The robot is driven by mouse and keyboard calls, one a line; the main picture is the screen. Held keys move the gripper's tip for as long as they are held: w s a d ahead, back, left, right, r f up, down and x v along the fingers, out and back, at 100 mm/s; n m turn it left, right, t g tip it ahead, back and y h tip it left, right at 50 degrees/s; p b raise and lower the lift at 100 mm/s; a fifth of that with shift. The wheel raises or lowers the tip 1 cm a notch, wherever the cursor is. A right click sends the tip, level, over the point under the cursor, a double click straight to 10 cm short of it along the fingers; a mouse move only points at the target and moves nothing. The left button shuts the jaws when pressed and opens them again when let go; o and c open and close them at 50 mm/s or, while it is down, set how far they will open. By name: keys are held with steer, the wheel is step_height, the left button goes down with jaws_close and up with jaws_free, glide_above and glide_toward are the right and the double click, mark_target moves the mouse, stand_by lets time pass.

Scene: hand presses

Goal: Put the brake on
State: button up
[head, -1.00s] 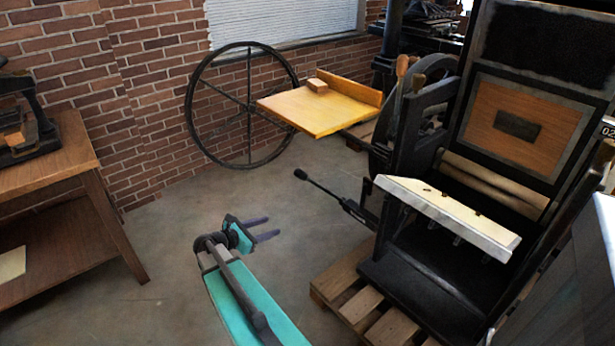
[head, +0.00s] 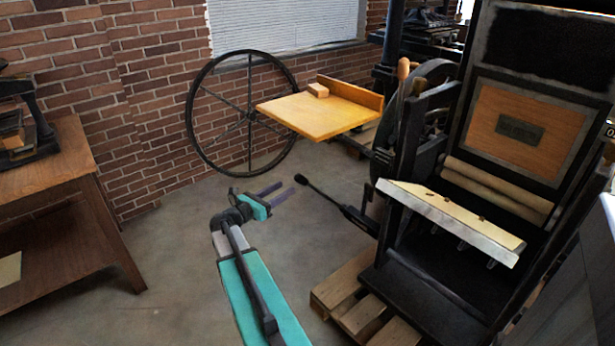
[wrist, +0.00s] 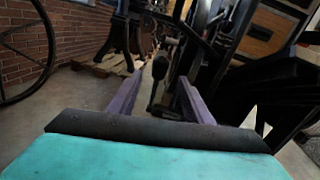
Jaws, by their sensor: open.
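A thin black lever with a dark knob (head: 300,178) sticks out from the left side of the large press (head: 435,270); it looks like the brake handle. The rod slopes down right to a thicker black piece (head: 355,216) beside the press frame. My gripper (head: 287,187) is open and empty, its two purple fingers pointing at the knob end, just left of it. In the wrist view, a dark knob (wrist: 160,67) and black rod show between the open fingers (wrist: 158,78). I cannot tell how far ahead of the fingertips the knob is.
The press stands on a wooden pallet (head: 345,290). A yellow wooden feed board (head: 315,115) juts out behind the lever, with a large spoked wheel (head: 190,110) by the brick wall. A wooden table (head: 65,165) stands left. The floor around my gripper is clear.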

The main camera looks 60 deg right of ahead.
steer(key=x, duration=1.3)
steer(key=shift+d, duration=0.2)
steer(key=shift+c, duration=0.5)
steer(key=shift+f, duration=0.1)
jaws_close()
